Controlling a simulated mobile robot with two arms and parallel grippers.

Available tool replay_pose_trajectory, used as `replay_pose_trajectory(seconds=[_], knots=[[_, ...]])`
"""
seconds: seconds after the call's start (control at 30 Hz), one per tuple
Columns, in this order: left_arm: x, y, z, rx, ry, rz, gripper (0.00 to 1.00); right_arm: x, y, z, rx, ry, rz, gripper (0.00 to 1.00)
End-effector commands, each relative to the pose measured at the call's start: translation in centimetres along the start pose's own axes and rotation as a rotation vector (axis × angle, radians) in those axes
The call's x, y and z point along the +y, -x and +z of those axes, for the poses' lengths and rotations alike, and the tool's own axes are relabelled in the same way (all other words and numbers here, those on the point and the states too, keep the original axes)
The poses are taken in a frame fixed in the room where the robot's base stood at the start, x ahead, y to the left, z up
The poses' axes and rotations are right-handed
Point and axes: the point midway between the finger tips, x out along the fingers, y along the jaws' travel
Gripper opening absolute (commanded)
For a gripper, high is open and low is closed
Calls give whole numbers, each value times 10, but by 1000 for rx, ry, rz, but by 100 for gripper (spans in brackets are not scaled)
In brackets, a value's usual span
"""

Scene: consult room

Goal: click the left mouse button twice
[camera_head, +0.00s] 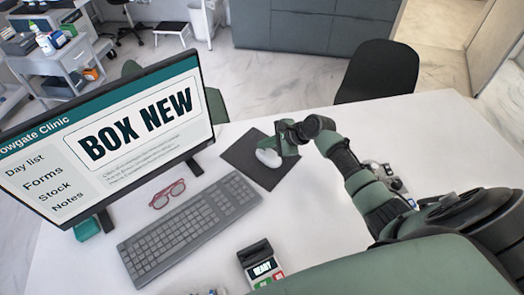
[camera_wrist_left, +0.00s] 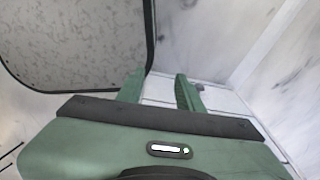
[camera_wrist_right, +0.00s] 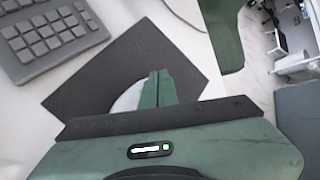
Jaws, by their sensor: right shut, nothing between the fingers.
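The white mouse (camera_head: 268,157) lies on the dark mouse pad (camera_head: 244,157), right of the keyboard. My right gripper (camera_head: 282,146) is over the mouse's right part, fingers shut with nothing between them. In the right wrist view the shut fingertips (camera_wrist_right: 158,76) cover part of the mouse (camera_wrist_right: 126,101); its left side shows beside them. I cannot tell whether the fingertips touch it. The mouse buttons are not clear. My left gripper (camera_wrist_left: 160,85) shows only in the left wrist view, fingers apart and empty.
The monitor (camera_head: 135,118) reads "BOX NEW". The keyboard (camera_head: 188,228) and red glasses (camera_head: 167,194) lie before it. A small device (camera_head: 260,262) reading "READY" stands near the front edge. Small items (camera_head: 385,177) lie beside my right arm. A black chair (camera_head: 378,70) stands behind the white table (camera_head: 320,225).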

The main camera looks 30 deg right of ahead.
Motion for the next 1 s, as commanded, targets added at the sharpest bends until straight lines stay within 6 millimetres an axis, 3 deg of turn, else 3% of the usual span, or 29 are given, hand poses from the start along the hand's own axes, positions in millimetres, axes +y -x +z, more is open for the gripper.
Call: replay_pose_trajectory(seconds=[1.0], knots=[[0,1,0,0,0,0,36,5,-7,-5,0,0,0,0]])
